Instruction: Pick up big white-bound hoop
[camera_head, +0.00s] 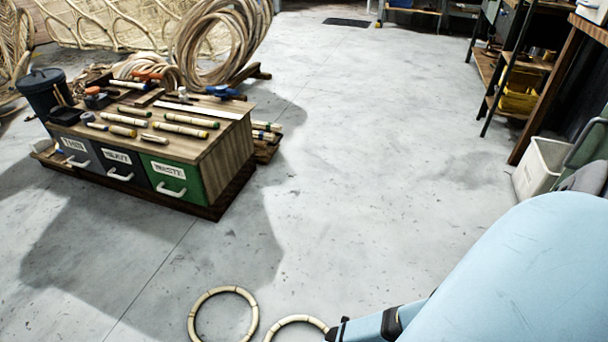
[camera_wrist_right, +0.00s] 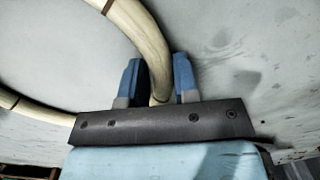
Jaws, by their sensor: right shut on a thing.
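My right gripper (camera_wrist_right: 160,88) is shut on a pale rattan hoop (camera_wrist_right: 140,25), whose rod passes between the two blue fingers in the right wrist view. Dark brown bands show on this rod; I cannot make out a white binding. In the head view, a hoop (camera_head: 300,318) at the bottom edge, partly cut off, reaches to my right arm's dark wrist end and seems to be the held one. A second pale hoop (camera_head: 223,289) with thin darker joints shows to its left, also cut off below. My left gripper is not in view.
A low wooden bench (camera_head: 228,150) with THIN, HEAVY and WASTE drawers stands at the left, with rods and tools on top. Rattan coils (camera_head: 215,60) stand behind it. A white bin (camera_head: 540,165) and shelves are at the right. The middle of the floor is clear.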

